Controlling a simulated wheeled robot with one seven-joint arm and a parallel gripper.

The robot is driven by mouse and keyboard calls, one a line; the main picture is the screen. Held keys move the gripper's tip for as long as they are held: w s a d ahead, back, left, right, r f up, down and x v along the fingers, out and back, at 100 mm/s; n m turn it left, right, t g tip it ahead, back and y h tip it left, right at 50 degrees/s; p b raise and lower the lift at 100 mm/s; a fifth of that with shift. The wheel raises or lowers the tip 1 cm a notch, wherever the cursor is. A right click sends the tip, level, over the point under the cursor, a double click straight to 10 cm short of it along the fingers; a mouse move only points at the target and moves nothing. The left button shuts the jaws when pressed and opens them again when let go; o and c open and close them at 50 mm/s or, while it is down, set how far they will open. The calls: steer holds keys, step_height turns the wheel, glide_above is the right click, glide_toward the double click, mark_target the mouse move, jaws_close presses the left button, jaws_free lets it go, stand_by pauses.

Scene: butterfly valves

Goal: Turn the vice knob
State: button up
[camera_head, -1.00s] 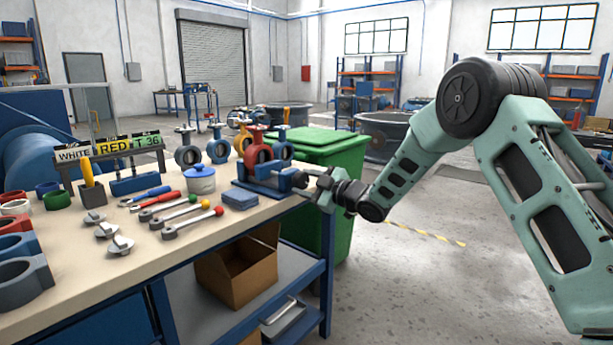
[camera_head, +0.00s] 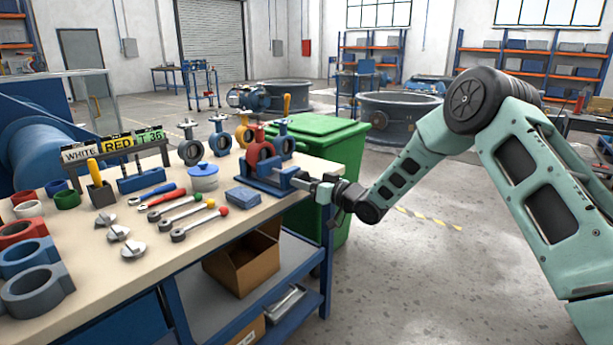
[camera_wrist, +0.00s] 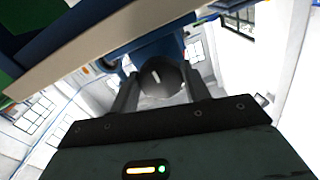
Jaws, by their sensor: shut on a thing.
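A blue vice (camera_head: 262,182) sits at the right end of the workbench, with a red butterfly valve (camera_head: 259,153) at its jaws. A pale screw sticks out of its right side toward my gripper (camera_head: 316,188). In the head view the knob end is hidden by my gripper. In the wrist view the round dark knob (camera_wrist: 158,76), with a short white mark on its face, sits between the two fingers of my gripper (camera_wrist: 160,88). My gripper is shut on it. The vice's blue body shows behind the knob.
The workbench (camera_head: 150,250) holds wrenches (camera_head: 190,215), a blue-lidded pot (camera_head: 203,176), a blue block (camera_head: 243,196), a label stand (camera_head: 115,152) and several valve rings. A green bin (camera_head: 325,140) stands close behind my gripper. Open floor lies to the right.

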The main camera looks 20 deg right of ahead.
steer(key=shift+s+f+m+p, duration=0.1)
steer(key=shift+m+p, duration=1.1)
steer(key=shift+m, duration=1.1)
steer(key=o, duration=1)
steer(key=v, duration=1.7)
steer(key=shift+s+d, duration=0.1)
steer(key=shift+s, duration=0.05)
